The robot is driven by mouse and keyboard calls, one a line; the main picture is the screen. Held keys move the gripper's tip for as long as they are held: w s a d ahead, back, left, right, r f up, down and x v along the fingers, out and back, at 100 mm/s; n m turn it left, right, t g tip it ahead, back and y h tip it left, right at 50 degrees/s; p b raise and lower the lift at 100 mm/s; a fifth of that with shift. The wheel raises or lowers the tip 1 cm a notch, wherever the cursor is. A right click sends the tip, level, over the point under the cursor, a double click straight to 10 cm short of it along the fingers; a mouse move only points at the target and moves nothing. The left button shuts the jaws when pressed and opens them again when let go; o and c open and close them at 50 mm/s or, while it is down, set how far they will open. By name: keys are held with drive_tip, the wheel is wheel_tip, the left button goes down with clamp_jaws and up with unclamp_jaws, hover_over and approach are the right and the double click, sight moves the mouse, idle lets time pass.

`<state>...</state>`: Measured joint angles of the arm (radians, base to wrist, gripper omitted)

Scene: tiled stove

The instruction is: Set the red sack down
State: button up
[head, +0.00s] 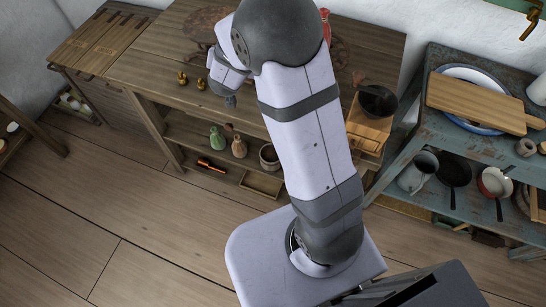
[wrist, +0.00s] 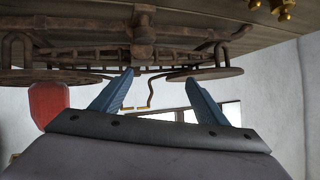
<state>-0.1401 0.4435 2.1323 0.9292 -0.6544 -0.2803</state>
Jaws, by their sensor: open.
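The red sack (head: 326,27) shows only as a narrow strip beside my arm in the head view; my arm hides the rest. In the wrist view, which looks upside down, the red sack (wrist: 48,103) is at the left, against the upper side of one round pan (wrist: 50,74) of a rusty balance scale (wrist: 143,35). It seems to rest on that pan. My gripper (wrist: 159,78) is open, with nothing between its two blue fingers. The fingers point toward the scale, apart from the sack. In the head view my arm hides much of the scale.
Small brass weights (head: 191,81) stand on the wooden bench (head: 140,70), left of my gripper. Bottles (head: 239,147) stand on the shelf below. A blue table (head: 427,140) with dishes is farther right.

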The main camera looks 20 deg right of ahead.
drive_tip(key=s+a+f+n+g+y, duration=0.35)
drive_tip(key=s+a+n+y, duration=0.35)
drive_tip(key=s, duration=0.5)
drive_tip(key=s+d+f+g+h, duration=0.1)
drive_tip(key=s+g, duration=0.6)
drive_tip(key=s, duration=1.3)
drive_tip(key=shift+s+d+f+n+g+h, duration=0.35)
drive_tip(key=shift+s+d+f+n, duration=0.1)
drive_tip(key=shift+d, duration=0.25)
wheel_tip(320, 180, up, 5)
drive_tip(key=p, duration=0.5)
drive_tip(key=shift+w+r, duration=0.1)
drive_tip(key=shift+r, duration=0.05)
